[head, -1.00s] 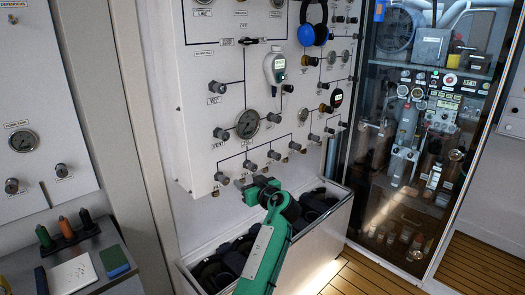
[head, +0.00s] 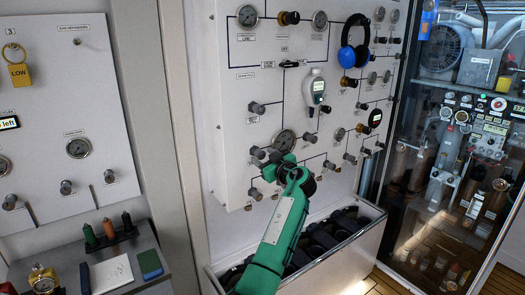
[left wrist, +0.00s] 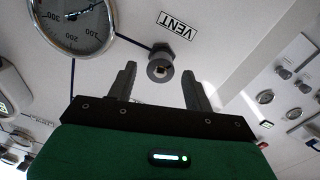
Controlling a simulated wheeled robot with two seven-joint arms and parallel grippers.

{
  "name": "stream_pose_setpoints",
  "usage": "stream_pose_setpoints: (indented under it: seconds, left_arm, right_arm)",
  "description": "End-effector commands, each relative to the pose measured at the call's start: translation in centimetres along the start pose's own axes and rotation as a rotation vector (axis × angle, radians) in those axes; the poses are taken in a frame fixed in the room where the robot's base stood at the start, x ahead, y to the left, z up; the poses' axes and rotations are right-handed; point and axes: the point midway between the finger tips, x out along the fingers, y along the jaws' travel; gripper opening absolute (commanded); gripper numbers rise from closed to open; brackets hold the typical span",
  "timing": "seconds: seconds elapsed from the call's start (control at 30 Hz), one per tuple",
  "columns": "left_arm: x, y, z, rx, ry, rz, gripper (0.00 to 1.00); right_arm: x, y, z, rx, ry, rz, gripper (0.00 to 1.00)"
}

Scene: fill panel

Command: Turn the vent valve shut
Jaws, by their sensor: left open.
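The vent valve (head: 257,152) is a small dark knob on the white panel, left of and slightly below a round gauge (head: 284,141). In the left wrist view the valve (left wrist: 161,67) shows end-on beside the VENT label (left wrist: 177,25). My left gripper (head: 268,162) is open and empty, at the panel just below and right of the valve. In the left wrist view its two dark fingers (left wrist: 158,76) stand either side of the valve in the picture; I cannot tell whether they reach around it. My right gripper is not in view.
Several similar knobs, such as one lower down (head: 256,194), lie close to my gripper. Blue headphones (head: 354,45) and a handheld meter (head: 318,86) hang on the panel. An open bin (head: 350,255) stands below. A side bench (head: 160,286) is at lower left.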

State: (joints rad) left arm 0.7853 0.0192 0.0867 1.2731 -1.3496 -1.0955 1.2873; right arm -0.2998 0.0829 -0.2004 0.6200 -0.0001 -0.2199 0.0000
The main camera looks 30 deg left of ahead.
Motion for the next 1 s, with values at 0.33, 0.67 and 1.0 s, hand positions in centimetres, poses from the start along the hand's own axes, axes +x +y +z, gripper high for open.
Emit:
stream_pose_setpoints:
  seconds: [0.33, 0.67, 1.0]
  left_arm:
    - [1.7, 0.0, 0.1, -0.001, -0.001, 0.001, 0.52]
    - [1.7, 0.0, 0.1, -0.001, -0.001, 0.001, 0.16]
    - [1.7, 0.0, 0.2, 0.025, -0.002, 0.001, 0.07]
  right_arm:
    - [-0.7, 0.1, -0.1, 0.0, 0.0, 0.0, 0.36]
    - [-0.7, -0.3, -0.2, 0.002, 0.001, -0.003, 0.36]
    - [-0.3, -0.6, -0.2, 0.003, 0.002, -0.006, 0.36]
